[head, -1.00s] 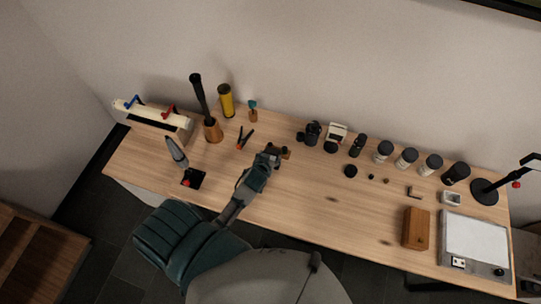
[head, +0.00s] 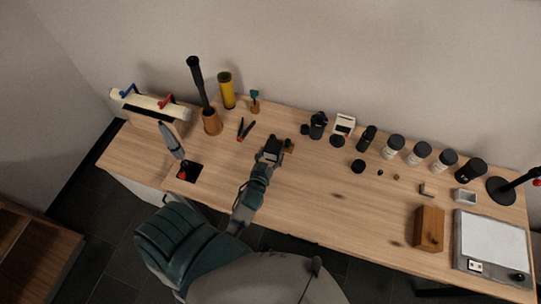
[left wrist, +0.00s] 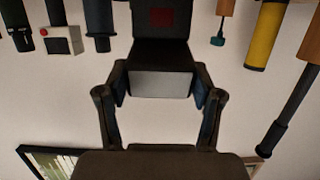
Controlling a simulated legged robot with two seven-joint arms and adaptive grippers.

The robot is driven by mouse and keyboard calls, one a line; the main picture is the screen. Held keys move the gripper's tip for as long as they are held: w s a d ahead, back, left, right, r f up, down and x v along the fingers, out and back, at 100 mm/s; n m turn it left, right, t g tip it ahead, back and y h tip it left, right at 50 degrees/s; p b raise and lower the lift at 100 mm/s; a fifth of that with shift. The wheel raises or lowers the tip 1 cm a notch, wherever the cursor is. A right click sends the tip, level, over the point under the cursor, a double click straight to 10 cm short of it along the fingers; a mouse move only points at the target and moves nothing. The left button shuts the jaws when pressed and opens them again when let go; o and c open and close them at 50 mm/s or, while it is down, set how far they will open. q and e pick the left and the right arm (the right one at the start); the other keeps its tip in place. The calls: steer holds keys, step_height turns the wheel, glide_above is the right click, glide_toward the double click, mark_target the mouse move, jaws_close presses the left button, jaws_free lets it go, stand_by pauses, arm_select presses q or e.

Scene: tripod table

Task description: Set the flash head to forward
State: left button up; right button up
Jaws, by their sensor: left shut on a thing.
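The flash is a black unit with a dark red panel on its body (left wrist: 160,20) and a pale grey face on its head (left wrist: 160,84), in the left wrist view. My left gripper (left wrist: 160,92) is shut on the flash head, one finger on each side; the pale face points toward the wrist camera. In the head view my left gripper (head: 268,156) is at the middle of the table, and the dark flash (head: 273,143) shows just beyond it, partly hidden. The head's exact tilt cannot be told. My right gripper is not in view.
A small brown block (head: 289,146) is close to the flash's right. A black camera (head: 318,125), a white device (head: 344,124) and several lenses stand along the back right. The table (head: 320,205) in front is clear.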

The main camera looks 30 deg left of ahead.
arm_select(q)
steer(key=shift+f, duration=0.25)
steer(key=o, duration=1.1)
steer(key=shift+o, duration=0.3)
steer(key=shift+w, duration=0.1)
steer(key=shift+r, duration=0.1)
steer(key=v, duration=1.2)
